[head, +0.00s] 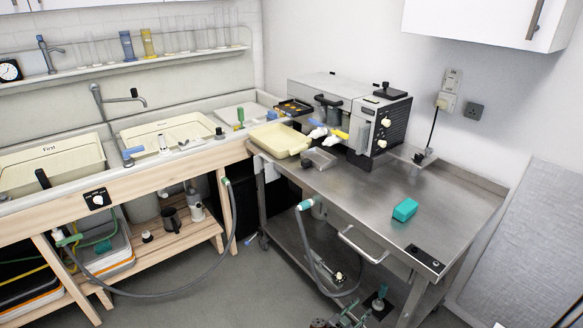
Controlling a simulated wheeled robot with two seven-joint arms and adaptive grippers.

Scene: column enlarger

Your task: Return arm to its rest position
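My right gripper (362,309) shows at the bottom edge, right of centre, in the head view. It is low, in front of the steel table (345,205) and below its top. Only small dark and teal-green parts of it show, and the rest is cut off by the frame edge. I see nothing held in it, but the gap between its fingers is not clear. My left gripper is not in view.
A grey machine (340,105) stands at the table's back, beside a cream tray (279,140). A teal block (405,209) lies on the clear right part. A wooden sink bench (150,180) stands left. A hose (180,288) hangs low between them.

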